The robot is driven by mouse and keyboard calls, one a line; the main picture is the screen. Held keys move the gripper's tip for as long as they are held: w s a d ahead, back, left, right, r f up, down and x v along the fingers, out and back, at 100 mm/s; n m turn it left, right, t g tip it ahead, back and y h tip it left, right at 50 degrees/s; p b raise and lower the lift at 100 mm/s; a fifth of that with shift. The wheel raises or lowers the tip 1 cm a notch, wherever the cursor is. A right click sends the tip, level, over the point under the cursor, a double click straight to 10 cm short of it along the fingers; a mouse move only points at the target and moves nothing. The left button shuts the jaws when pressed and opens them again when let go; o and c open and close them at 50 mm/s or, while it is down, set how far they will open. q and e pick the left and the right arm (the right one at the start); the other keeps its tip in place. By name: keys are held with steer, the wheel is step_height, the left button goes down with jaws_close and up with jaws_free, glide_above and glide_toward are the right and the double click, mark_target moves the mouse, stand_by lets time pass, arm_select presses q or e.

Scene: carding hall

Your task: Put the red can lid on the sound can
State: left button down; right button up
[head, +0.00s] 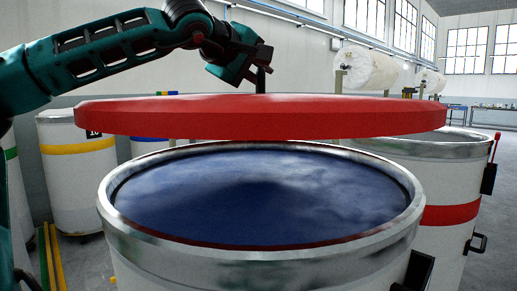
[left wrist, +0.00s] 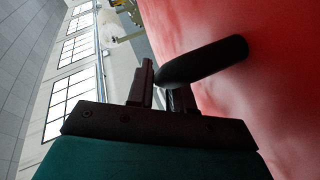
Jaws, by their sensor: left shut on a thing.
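The red can lid (head: 262,118) is a wide flat disc hanging level above the near can (head: 255,262). It also fills the right of the left wrist view (left wrist: 270,90). My left gripper (head: 258,76) is shut on the lid's dark upright handle, which shows in the left wrist view (left wrist: 205,64). The near can is pale with a shiny metal rim and a dark blue surface inside. The lid is apart from the near rim and covers no more than the view over its far side. My right gripper is not in view.
Behind at right stands another pale can (head: 445,235) with a red band and black handles. At left is a can (head: 75,172) with a yellow band. Large white rolls (head: 365,70) are in the back. Clear grey floor shows at the far right.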

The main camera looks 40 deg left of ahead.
arm_select(q)
step_height(320, 180, down, 6)
steer(key=b, duration=0.4)
step_height(320, 180, down, 5)
steer(key=b, duration=0.4)
steer(key=shift+r, duration=0.2)
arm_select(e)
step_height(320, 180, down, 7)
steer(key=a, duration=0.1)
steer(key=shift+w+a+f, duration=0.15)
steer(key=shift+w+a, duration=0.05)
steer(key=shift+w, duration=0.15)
arm_select(q)
steer(key=shift+f+b, duration=0.15)
steer(key=shift+b, duration=0.25)
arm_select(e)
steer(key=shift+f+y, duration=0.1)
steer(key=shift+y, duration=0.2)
arm_select(q)
steer(key=shift+f+b, duration=0.4)
steer(key=shift+f, duration=0.1)
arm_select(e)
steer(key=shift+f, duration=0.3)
